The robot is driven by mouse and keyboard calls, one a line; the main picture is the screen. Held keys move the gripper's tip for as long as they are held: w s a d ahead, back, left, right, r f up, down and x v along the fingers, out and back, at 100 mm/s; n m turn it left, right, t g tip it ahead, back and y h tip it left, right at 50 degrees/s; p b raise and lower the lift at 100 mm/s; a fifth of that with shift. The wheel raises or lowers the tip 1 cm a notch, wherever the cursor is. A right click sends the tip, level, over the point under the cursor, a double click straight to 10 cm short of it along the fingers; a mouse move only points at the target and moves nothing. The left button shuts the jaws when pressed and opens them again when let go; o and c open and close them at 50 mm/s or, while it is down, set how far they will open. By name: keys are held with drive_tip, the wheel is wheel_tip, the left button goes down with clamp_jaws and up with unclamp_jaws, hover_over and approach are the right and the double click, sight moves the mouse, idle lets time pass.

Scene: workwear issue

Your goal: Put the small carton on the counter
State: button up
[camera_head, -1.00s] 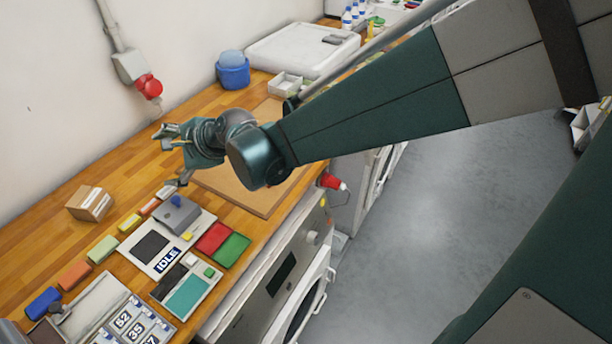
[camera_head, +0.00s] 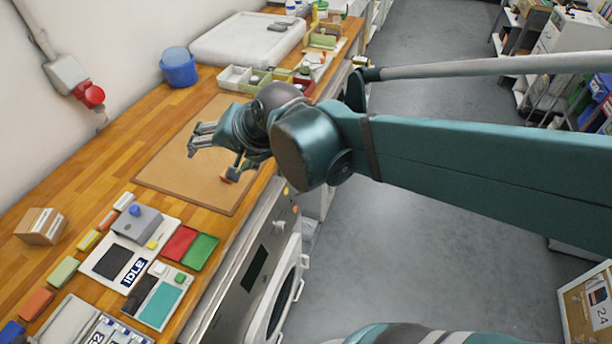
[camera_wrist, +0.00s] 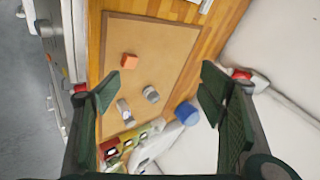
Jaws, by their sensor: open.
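A small brown carton with a pale tape strip (camera_head: 42,226) rests on the wooden counter (camera_head: 92,172) at the left, near the wall. My gripper (camera_head: 212,158) is open and empty above the tan mat (camera_head: 165,175), well to the right of the carton. In the wrist view my open fingers (camera_wrist: 160,95) frame the mat (camera_wrist: 160,35) from above. An orange block (camera_wrist: 129,60) and two small grey objects (camera_wrist: 150,93) (camera_wrist: 124,111) lie on the mat. The carton does not show in the wrist view.
A device panel reading IDLE (camera_head: 110,262), red and green pads (camera_head: 180,243) and coloured blocks (camera_head: 62,273) stand between the carton and the front edge. A blue tub (camera_head: 179,68), a white lidded box (camera_head: 245,38) and small trays (camera_head: 234,77) stand farther back.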

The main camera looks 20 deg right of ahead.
drive_tip(key=s+d+f+n+h, duration=0.2)
drive_tip(key=s+d+n+h, duration=0.2)
drive_tip(key=s+d, duration=0.9)
drive_tip(key=d+n, duration=0.2)
drive_tip(key=d, duration=0.1)
drive_tip(key=shift+s+d+f+n+g, duration=0.2)
drive_tip(key=shift+s+d+n+g, duration=0.1)
drive_tip(key=shift+s+d, duration=0.05)
